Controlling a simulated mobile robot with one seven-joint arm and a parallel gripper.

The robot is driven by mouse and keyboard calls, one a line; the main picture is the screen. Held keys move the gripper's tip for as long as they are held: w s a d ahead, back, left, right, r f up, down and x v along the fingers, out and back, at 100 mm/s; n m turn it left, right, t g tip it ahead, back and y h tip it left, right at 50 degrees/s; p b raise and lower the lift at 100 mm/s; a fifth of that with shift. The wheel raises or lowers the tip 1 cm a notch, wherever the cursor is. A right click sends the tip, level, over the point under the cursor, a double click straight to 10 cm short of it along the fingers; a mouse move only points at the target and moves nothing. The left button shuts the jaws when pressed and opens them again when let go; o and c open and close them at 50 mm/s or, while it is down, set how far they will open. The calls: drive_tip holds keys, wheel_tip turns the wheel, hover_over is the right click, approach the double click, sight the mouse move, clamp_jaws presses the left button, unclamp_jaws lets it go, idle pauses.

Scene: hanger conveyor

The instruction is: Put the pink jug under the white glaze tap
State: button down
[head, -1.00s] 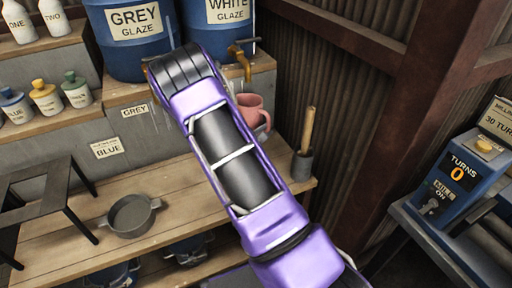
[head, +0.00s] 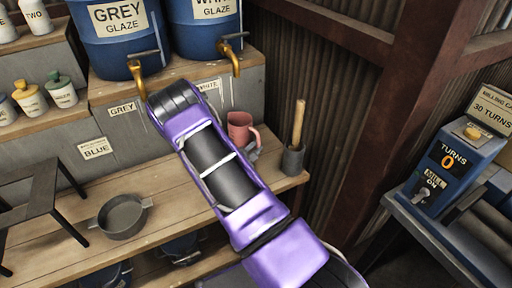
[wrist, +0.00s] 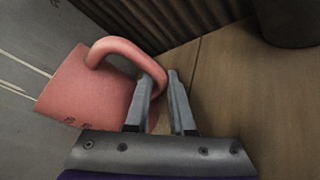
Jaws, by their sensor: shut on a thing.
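The pink jug (head: 238,127) is close to upright at the right part of the wooden bench, below and in front of the white glaze tap (head: 233,58). The tap is on the blue white-glaze barrel (head: 205,30). My gripper (wrist: 161,76) is shut on the jug's handle in the wrist view, where the jug (wrist: 92,92) lies left of the fingers. In the head view my arm hides the jug's base and most of the gripper. I cannot tell whether the jug touches the bench.
The grey-glaze barrel (head: 115,35) and its tap (head: 138,75) stand to the left. A dark pot holding a wooden handle (head: 293,160) is close on the jug's right. A grey pan (head: 122,217) lies on the bench. The mill control box (head: 455,165) is far right.

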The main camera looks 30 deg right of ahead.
drive_tip(key=c, duration=0.8)
unclamp_jaws()
drive_tip(key=shift+f, duration=0.1)
drive_tip(key=shift+o, duration=0.2)
drive_tip(key=shift+r, duration=0.25)
drive_tip(key=v, duration=1.2)
drive_tip(key=shift+f+p, duration=0.15)
drive_tip(key=shift+p, duration=0.2)
